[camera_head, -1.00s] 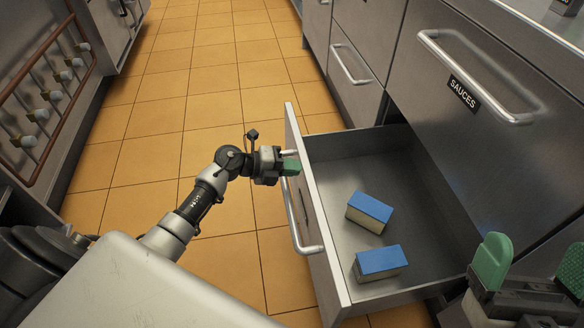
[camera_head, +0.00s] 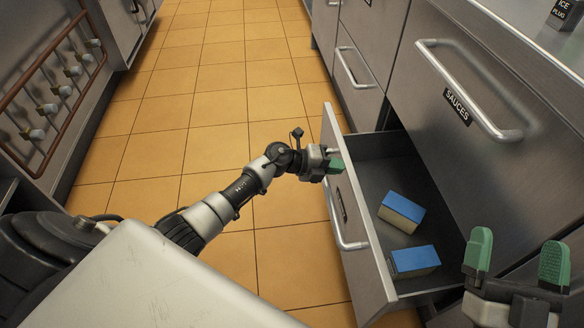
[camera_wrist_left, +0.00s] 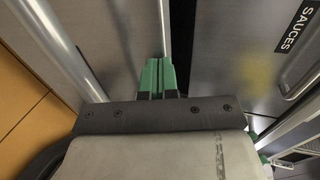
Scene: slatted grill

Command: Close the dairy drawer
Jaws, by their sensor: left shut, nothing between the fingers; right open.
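The open drawer (camera_head: 362,213) sticks out below the sauces drawer in the head view. Its front carries a silver handle (camera_head: 343,228) and a dark label (camera_head: 342,204) too oblique to read. Two blocks with blue tops, one farther (camera_head: 401,212) and one nearer (camera_head: 414,261), lie inside. My left gripper (camera_head: 337,166) is shut and empty, its green tips against or very near the outer face of the drawer front, by the handle's far end. In the left wrist view the shut tips (camera_wrist_left: 157,76) point at the panel. My right gripper (camera_head: 515,265) is open and empty, right of the drawer.
The shut sauces drawer (camera_head: 480,70) with its long handle (camera_head: 468,90) stands above and right. Another cabinet front (camera_head: 356,70) lies beyond. The tiled floor (camera_head: 215,110) is clear. A rack with knobs (camera_head: 50,107) is on the left.

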